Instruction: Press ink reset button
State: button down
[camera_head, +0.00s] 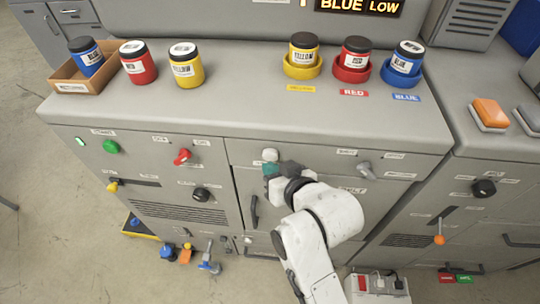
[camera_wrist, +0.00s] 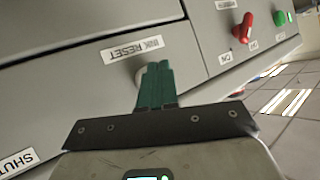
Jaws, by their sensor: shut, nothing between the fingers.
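The ink reset button is a pale round button (camera_head: 270,155) on the front of the grey machine. In the wrist view the button (camera_wrist: 140,76) is mostly hidden behind my fingertips, beside the label INK RESET (camera_wrist: 132,50). My gripper (camera_head: 271,170) has teal fingers, shut together and empty. In the wrist view its fingertips (camera_wrist: 157,66) overlap the button. I cannot tell whether they touch or press it.
A display (camera_head: 358,6) reads BLUE LOW. Yellow (camera_head: 303,49), red (camera_head: 355,53) and blue (camera_head: 406,58) cans stand in coloured holders on top. A grey lever (camera_head: 366,169) is right of the button, a red knob (camera_head: 182,157) left.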

jog(key=shift+w, duration=0.75)
dwell(0.8)
jog(key=shift+s, duration=0.15)
jog(key=shift+s+p, duration=0.5)
jog(key=shift+s, duration=0.35)
jog(key=s+p, duration=0.1)
jog(key=s, duration=0.4)
jog(key=shift+p, duration=0.4)
dwell(0.6)
